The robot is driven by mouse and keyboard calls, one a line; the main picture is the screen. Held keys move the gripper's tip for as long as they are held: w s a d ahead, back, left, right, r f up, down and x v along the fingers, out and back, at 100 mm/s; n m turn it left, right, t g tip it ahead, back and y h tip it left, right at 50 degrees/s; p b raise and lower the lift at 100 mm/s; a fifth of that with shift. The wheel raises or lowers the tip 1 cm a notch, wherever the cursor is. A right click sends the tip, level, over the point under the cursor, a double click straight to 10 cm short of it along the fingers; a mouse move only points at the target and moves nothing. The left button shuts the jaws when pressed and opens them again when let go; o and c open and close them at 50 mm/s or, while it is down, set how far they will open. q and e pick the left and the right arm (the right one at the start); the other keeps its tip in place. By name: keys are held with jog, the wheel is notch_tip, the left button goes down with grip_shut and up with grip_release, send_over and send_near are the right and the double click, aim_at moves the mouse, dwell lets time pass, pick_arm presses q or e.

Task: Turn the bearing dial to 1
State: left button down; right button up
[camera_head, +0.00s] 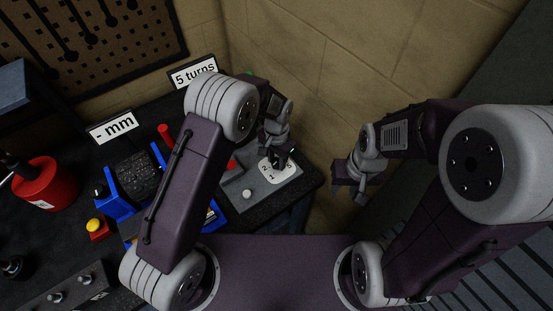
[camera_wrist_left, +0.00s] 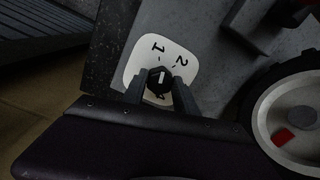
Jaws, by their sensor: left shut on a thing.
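The bearing dial is a dark round knob (camera_wrist_left: 160,79) on a white plate (camera_wrist_left: 138,72) with black numbers. In the left wrist view, 1 and 2 are readable above the knob, and a numeral below is partly hidden. The knob's white line points up, roughly toward the 1. In the head view the white plate (camera_head: 268,174) sits on a grey panel. My left gripper (camera_head: 284,157) is over the dial. Its two fingers are shut on the knob, one on each side. My right gripper (camera_head: 351,188) hangs empty right of the bench; its jaw gap is unclear.
The grey panel (camera_head: 247,207) also carries a white ball-like knob (camera_head: 247,194). A blue device (camera_head: 115,206), red button box (camera_head: 97,229) and red can (camera_head: 46,184) occupy the left.

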aim_at(277, 161)
pick_arm(q)
jog(key=shift+w+d+r+n, duration=0.1)
jog(key=shift+w+r+n, duration=0.05)
jog(key=shift+n, duration=0.55)
jog(key=shift+w+r+n, duration=0.1)
jog(key=shift+n, duration=0.6)
jog(key=c, duration=1)
grip_release()
jog(key=shift+o, duration=0.3)
jog(key=shift+f, duration=0.1)
jog(key=shift+s, duration=0.1)
notch_tip(277, 161, up, 9)
jog(key=b, duration=0.1)
